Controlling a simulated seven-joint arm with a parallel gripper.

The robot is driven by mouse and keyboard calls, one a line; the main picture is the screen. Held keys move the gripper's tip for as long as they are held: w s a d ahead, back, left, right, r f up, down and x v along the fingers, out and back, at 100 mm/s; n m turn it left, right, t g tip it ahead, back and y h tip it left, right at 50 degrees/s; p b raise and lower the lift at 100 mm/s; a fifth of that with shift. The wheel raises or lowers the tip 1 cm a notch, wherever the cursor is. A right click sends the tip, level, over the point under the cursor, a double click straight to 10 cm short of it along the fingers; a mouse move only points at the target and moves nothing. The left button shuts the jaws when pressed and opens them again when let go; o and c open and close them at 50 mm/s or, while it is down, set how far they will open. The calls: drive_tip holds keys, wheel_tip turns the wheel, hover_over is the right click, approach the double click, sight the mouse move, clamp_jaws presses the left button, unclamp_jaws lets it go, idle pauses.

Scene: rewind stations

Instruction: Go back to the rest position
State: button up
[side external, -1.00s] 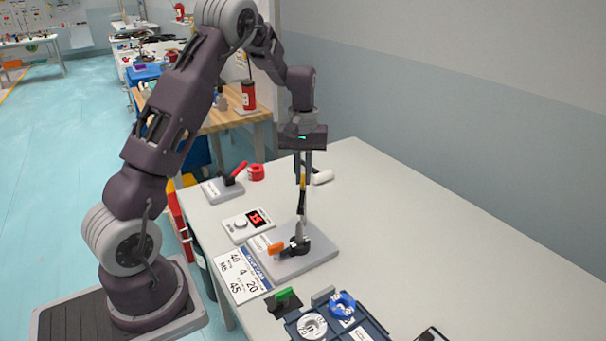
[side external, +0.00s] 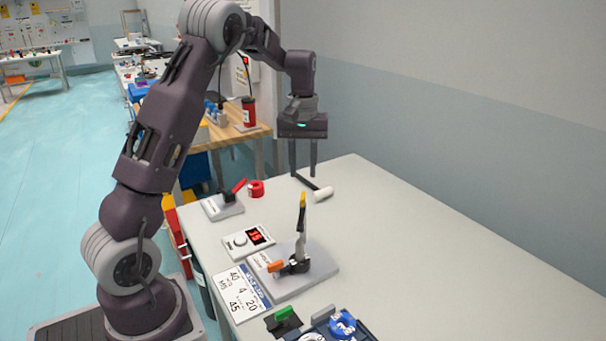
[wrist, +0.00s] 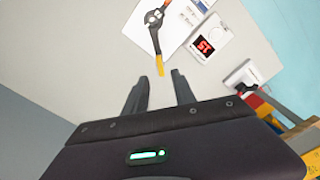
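My gripper (side external: 303,172) hangs pointing down above the far part of the table, its two fingers apart with nothing between them. In the wrist view my gripper (wrist: 160,78) is also open and empty. An upright grey and black lever with a yellow tip (side external: 303,200) stands on a grey base plate (side external: 320,268). My fingers are above and apart from it. The yellow tip (wrist: 160,70) shows just beyond my fingertips in the wrist view.
A white box with a red display (side external: 258,235) and a printed card (side external: 240,293) lie left of the plate. A red-levered block (side external: 222,206), red roll (side external: 256,188) and white cylinder (side external: 322,194) are farther back. A blue tray (side external: 365,325) is in front. The table's right side is clear.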

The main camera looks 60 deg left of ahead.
drive_tip(key=s+d+r+m+t, duration=0.2)
drive_tip(key=s+d+r+m, duration=0.2)
drive_tip(key=s+d+r, duration=0.55)
drive_tip(key=s+d+m+t, duration=0.3)
drive_tip(key=s+d+m, duration=0.3)
drive_tip(key=s+d, duration=0.6)
drive_tip(key=s, duration=0.4)
drive_tip(key=shift+s+m+t, duration=0.15)
drive_tip(key=shift+m+t, duration=0.15)
